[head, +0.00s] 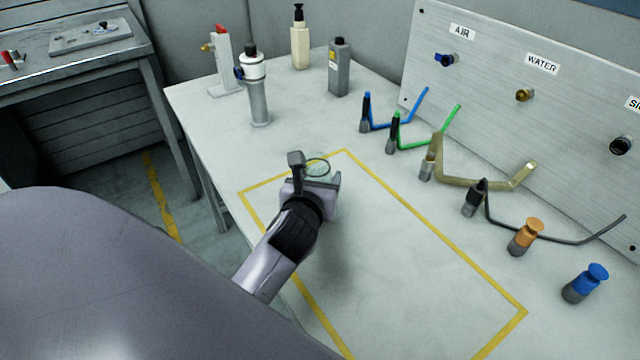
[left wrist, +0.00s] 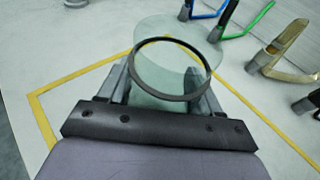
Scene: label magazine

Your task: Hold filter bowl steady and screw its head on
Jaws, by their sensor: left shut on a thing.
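The filter bowl (head: 318,160) is clear, pale green, with a dark ring around its rim. It is near the far corner of the yellow outline. My left gripper (head: 317,172) is shut on it, one finger on each side. In the left wrist view the bowl (left wrist: 172,75) sits between the fingers (left wrist: 165,85), its open rim up. I cannot tell whether its base touches the table. What looks like the filter head (head: 252,67), white with a black knob and a blue port, sits on a grey post farther back. My right gripper is not in view.
The yellow-outlined area (head: 435,236) is clear in front of the bowl. Hoses and fittings on grey stands line the right side, below a panel (head: 560,120) with labelled ports. A red-topped stand (head: 222,65), a cream bottle (head: 300,42) and a grey container (head: 339,70) are behind.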

